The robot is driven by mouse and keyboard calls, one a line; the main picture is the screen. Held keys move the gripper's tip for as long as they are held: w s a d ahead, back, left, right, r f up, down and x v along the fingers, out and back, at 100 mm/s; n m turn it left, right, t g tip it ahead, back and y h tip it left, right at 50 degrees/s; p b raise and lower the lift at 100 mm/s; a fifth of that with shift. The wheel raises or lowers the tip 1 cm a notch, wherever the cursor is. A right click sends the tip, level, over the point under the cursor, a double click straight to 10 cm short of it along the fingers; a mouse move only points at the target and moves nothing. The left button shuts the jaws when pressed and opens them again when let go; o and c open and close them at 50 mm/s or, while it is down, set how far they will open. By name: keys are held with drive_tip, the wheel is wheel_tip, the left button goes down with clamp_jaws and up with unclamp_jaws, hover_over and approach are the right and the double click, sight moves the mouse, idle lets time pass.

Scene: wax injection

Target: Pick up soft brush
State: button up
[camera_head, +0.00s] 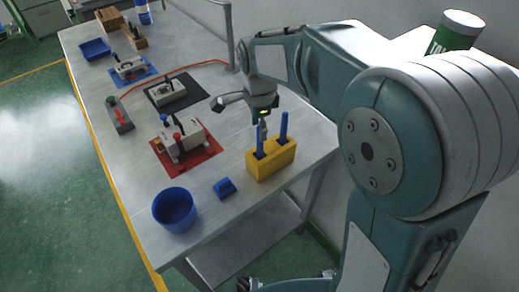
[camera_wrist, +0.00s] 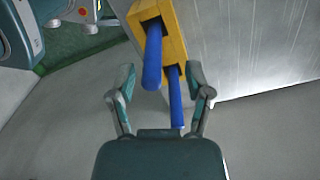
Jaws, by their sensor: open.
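A yellow holder block (camera_head: 262,171) stands near the table's right edge with two upright blue handles in it, the left handle (camera_head: 260,140) and the right handle (camera_head: 284,127). Their lower ends are hidden in the block, so I cannot tell which is the soft brush. My gripper (camera_head: 241,109) is open and empty, just above and behind the block. In the wrist view, the yellow block (camera_wrist: 172,40) is at top centre. One blue handle (camera_wrist: 152,62) and the other handle (camera_wrist: 175,98) point towards my open gripper (camera_wrist: 160,82), showing between its fingers.
A blue cup (camera_head: 174,211) and a small blue block (camera_head: 225,188) are at the table's near end. A device on a red mat (camera_head: 208,160), a black mat (camera_head: 190,103) and a blue tray (camera_head: 95,50) lie farther back. A metal post (camera_head: 229,35) stands at the table's right edge.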

sight(259, 141)
drive_tip(key=f, duration=0.4)
drive_tip(key=shift+s+f, duration=0.25)
drive_tip(key=shift+s, duration=0.05)
clamp_jaws()
